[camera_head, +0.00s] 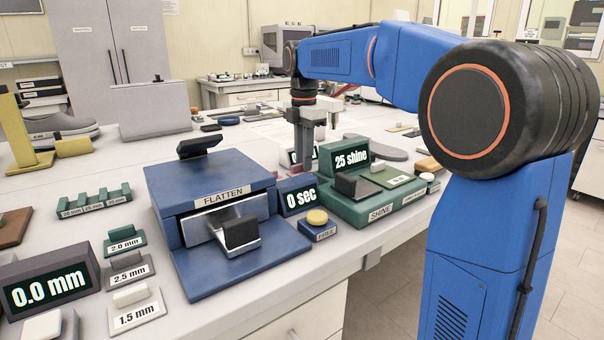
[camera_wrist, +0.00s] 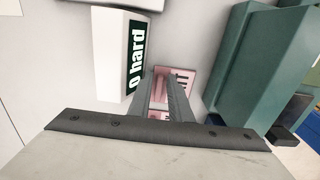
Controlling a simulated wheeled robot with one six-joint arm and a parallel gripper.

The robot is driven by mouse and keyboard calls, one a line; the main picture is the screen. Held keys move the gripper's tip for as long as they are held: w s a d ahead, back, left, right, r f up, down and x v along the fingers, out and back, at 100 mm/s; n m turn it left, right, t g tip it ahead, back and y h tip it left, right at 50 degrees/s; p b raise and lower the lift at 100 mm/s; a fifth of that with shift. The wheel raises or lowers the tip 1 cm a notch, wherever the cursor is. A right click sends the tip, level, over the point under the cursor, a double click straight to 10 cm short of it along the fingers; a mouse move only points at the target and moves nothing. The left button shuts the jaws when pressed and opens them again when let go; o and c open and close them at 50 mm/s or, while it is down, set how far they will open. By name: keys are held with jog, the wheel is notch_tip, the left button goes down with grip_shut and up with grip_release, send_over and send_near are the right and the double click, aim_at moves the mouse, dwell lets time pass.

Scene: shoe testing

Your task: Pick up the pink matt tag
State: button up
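In the wrist view the pink tag (camera_wrist: 184,80) lies on the white table, with the dark letters "TT" partly showing. My gripper (camera_wrist: 161,82) points down over it. Its two grey fingers stand apart with pink showing between and around them, and they hide much of the tag. I cannot tell whether the fingers touch it.
A white box with a "0 hard" display (camera_wrist: 135,52) stands close left of the fingers in the wrist view, and a green block (camera_wrist: 268,60) close right. In the head view the green shine device (camera_head: 372,205) and blue flatten press (camera_head: 213,190) stand in front.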

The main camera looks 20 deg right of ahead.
jog(key=shift+f, duration=0.1)
jog(key=shift+c, duration=0.3)
grip_shut()
